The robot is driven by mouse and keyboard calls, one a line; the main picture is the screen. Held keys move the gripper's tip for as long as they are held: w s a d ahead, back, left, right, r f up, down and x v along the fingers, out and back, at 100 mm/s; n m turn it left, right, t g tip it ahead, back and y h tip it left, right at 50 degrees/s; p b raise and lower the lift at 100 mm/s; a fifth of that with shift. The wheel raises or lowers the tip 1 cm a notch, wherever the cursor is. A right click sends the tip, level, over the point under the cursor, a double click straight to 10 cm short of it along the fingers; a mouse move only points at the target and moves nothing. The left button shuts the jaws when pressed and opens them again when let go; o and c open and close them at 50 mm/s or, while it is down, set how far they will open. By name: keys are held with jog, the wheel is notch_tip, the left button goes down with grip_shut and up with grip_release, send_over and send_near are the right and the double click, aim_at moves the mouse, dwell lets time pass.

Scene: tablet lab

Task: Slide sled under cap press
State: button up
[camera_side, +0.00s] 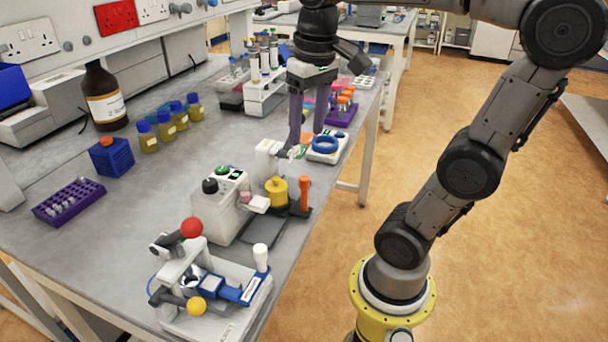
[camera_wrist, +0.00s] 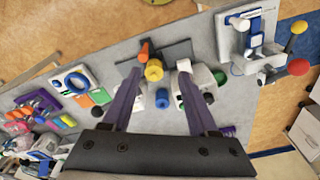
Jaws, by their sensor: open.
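The cap press stands at the bench's near end in the side view, with a white base (camera_side: 205,322), a red ball knob (camera_side: 191,228) and a yellow ball knob (camera_side: 196,306). A blue sled (camera_side: 232,292) lies on its base, beside an upright white-topped post (camera_side: 261,256). In the wrist view the blue sled (camera_wrist: 255,36) shows at the top right. Whether the sled reaches under the press head is unclear. My gripper (camera_side: 306,146) is open and empty above the bench, well beyond the press. Its fingers (camera_wrist: 160,78) show apart in the wrist view.
A white device (camera_side: 221,208), a yellow cylinder (camera_side: 276,190) and an orange upright piece (camera_side: 305,192) stand between my gripper and the press. A blue ring (camera_side: 325,144) lies near my gripper.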

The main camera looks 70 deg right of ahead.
jog(key=m+g, duration=0.1)
jog(key=m, duration=0.1)
send_over(304, 178)
jog(key=f, duration=0.1)
notch_tip(304, 178, down, 14)
jog(key=shift+r, duration=0.2)
grip_shut()
dwell(0.3)
dwell(1.2)
